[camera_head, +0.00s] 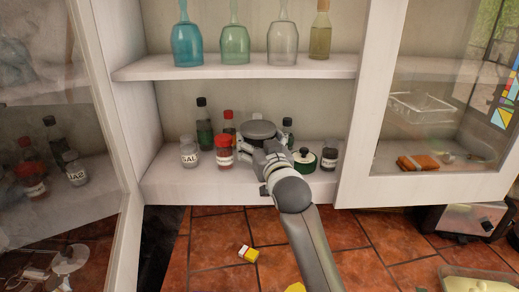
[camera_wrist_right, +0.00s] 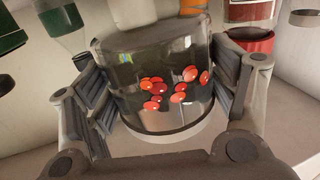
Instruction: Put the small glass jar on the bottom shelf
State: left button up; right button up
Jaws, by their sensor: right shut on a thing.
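The small glass jar (camera_wrist_right: 165,80) is clear, with several red pieces inside, and sits between the two fingers of my right gripper in the right wrist view. In the head view its dark round lid (camera_head: 258,130) shows above the gripper, and its body is mostly hidden. My right gripper (camera_head: 264,157) is shut on the jar, inside the cabinet at the bottom shelf (camera_head: 185,190). I cannot tell whether the jar touches the shelf. My left gripper is not in view.
Left of the jar stand a red-lidded jar (camera_head: 224,152), a salt jar (camera_head: 189,153) and dark bottles (camera_head: 204,122). Right are a green-lidded jar (camera_head: 304,160) and a labelled jar (camera_head: 329,155). Glass doors stand open on both sides.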

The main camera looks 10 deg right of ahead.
jog(key=shift+w+f, duration=0.4)
jog(key=shift+w, duration=0.05)
notch_tip(320, 180, down, 2)
jog(key=shift+w+f+p, duration=0.1)
jog(key=shift+p, duration=0.75)
jog(key=shift+f, duration=0.5)
jog(key=shift+f, duration=0.25)
jog(key=o, duration=1.2)
